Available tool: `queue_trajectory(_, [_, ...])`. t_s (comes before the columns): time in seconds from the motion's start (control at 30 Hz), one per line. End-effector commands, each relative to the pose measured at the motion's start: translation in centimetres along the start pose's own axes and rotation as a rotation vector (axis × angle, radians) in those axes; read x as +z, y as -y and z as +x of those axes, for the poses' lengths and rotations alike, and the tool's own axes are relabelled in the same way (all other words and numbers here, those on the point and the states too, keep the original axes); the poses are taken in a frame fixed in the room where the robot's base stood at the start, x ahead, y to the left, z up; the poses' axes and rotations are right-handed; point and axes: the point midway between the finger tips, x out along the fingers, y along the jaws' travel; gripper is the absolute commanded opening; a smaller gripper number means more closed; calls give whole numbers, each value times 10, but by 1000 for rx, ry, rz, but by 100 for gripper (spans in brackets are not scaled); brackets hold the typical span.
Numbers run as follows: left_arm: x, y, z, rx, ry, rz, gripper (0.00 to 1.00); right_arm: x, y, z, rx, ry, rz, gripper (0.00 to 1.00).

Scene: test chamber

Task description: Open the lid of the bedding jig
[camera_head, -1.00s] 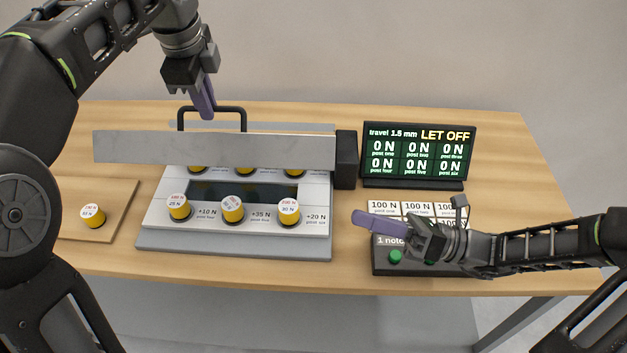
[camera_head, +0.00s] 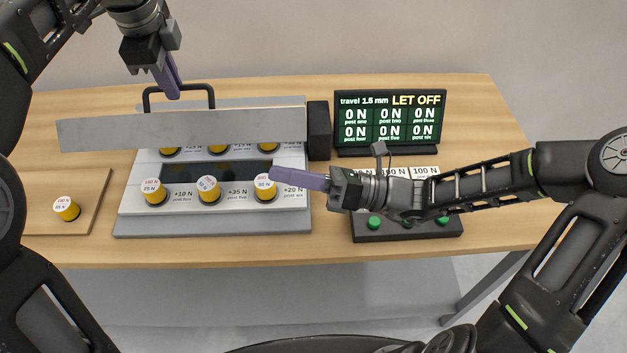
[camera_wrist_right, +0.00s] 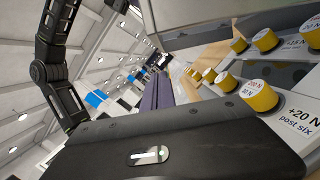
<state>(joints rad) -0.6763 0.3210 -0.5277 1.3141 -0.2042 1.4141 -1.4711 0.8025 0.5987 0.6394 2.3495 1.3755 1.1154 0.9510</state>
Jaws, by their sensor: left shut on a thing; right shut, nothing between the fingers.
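The bedding jig (camera_head: 125,222) stands on the table at left centre. Its grey lid (camera_head: 180,130) is raised and tilted, with the front posts uncovered and the back row partly hidden behind its lower edge. The lid's black handle (camera_head: 212,97) rises from the top edge. My left gripper (camera_head: 173,88) is shut on the handle, with its fingers hiding part of the bar. My right gripper (camera_head: 285,179) is shut and empty, in front of the jig's right end beside the post six pot (camera_head: 264,190). Its purple fingers also show in the right wrist view (camera_wrist_right: 160,92).
A display (camera_head: 390,118) reading LET OFF and all 0 N stands at back right. A control box (camera_head: 405,231) with green buttons sits below my right forearm. A yellow pot (camera_head: 66,208) stands on a wooden board at left. The table's right end is bare.

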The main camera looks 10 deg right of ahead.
Motion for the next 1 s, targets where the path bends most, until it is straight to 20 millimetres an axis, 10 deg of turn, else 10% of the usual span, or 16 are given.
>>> queue_trajectory(1.0, [0, -1, 4, 8, 3, -1, 0, 56, -3, 10, -4, 8, -7, 0])
